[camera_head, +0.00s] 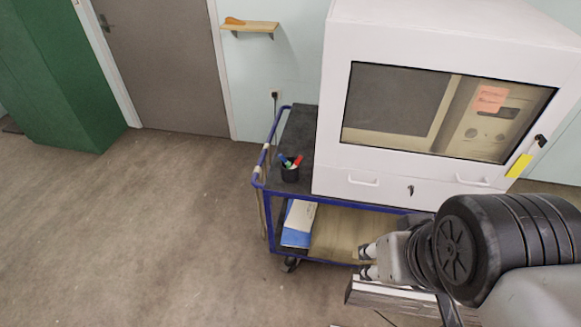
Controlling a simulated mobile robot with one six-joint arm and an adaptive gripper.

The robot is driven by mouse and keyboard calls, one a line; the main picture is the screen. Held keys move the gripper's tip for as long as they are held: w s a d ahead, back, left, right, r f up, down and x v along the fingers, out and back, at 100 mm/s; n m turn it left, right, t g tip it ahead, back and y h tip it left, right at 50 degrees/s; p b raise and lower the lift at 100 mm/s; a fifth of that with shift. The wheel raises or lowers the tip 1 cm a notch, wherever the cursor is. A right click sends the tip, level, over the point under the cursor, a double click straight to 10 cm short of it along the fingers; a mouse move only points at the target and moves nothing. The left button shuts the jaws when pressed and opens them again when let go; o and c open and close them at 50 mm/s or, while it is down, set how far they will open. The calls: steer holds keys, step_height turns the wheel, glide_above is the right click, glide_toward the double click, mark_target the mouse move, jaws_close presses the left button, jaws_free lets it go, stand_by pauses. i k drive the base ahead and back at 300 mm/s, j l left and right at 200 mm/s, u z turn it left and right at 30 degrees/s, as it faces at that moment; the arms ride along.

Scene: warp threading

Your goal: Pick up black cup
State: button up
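The black cup (290,174) stands upright on the dark top of the blue-framed cart, near its front left corner. Several markers (288,160) with red, blue and green ends stick out of it. My gripper (364,262) is in front of the cart, lower and to the right of the cup, well apart from it. Its two fingertips point left with a gap between them, and nothing shows between them. My arm hides part of the cart's right side.
A white cabinet (330,177) with a window fills the cart top right of the cup. The cart's blue handle rail (256,170) is left of the cup. Papers (298,224) lie on the lower shelf. The floor (180,220) at left is clear.

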mark_target(288, 176)
steer(key=z, duration=0.45)
steer(key=i+j+z, duration=0.35)
steer(key=j, duration=0.55)
steer(key=i+j+z, duration=0.15)
steer(key=j+z, duration=0.25)
steer(key=j, duration=0.5)
steer(key=j+z, duration=0.35)
steer(key=j, duration=1.2)
